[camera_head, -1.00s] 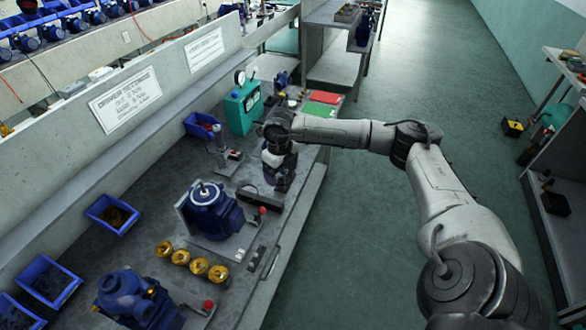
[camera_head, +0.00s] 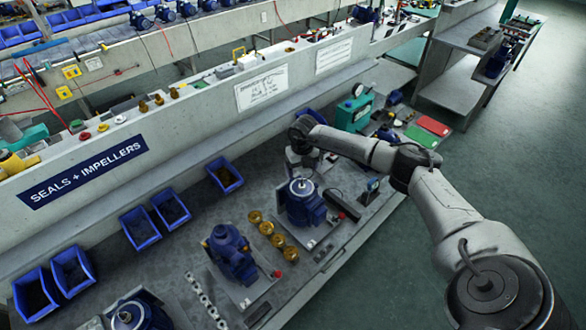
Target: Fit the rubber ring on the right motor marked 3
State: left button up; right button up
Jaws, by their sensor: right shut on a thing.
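Three blue motors stand along the bench. The rightmost motor (camera_head: 304,207) is upright with a pale shaft on top. Another motor (camera_head: 232,258) stands nearer to me on its left, and a third (camera_head: 128,317) is cut off at the bottom edge. I cannot read a number on any of them. My right gripper (camera_head: 302,174) points down just behind the rightmost motor's top. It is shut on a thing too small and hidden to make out. I cannot tell whether it touches the motor. No rubber ring can be made out. My left gripper is out of view.
Several brass parts (camera_head: 266,228) lie in a row between two motors. Blue bins (camera_head: 140,228) stand along the back wall. A teal gauge box (camera_head: 354,112), a red mat (camera_head: 433,126) and a green mat (camera_head: 420,137) are further right. The floor at right is clear.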

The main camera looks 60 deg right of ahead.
aim_at(302, 185)
jog(key=shift+s+f, duration=0.2)
jog(key=shift+f, duration=0.05)
jog(key=shift+f+b, duration=0.75)
notch_tip(302, 185, down, 2)
jog(key=shift+f+b, duration=0.15)
jog(key=shift+b, duration=0.8)
jog(key=shift+f+b, duration=0.8)
jog(key=shift+f, duration=0.5)
jog(key=shift+f, duration=0.25)
jog(key=shift+f+b, duration=0.4)
jog(key=o, duration=0.7)
jog(key=shift+o, duration=0.2)
